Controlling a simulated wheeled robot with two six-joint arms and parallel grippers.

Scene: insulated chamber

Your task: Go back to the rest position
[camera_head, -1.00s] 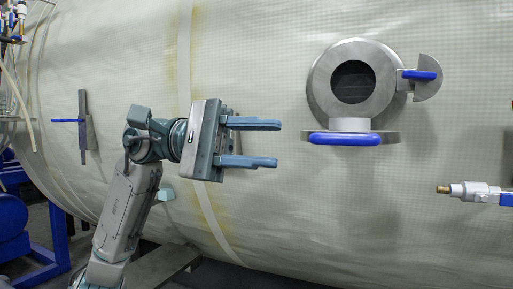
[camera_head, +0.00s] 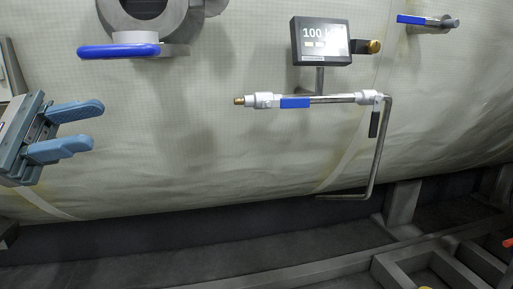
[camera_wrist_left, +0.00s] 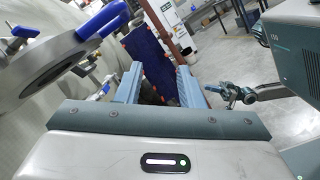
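My left gripper (camera_head: 84,128) is at the left edge of the head view, with its two blue fingers spread apart and nothing between them. It is in front of the pale chamber wall, below and left of the round port. In the left wrist view its fingers (camera_wrist_left: 155,85) also stand apart and empty. My right gripper is not in the head view. An arm with a gripper-like end shows at the right of the left wrist view, too small to tell its state.
Metal frame beams (camera_head: 400,250) run along the floor. Space before the wall is clear.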

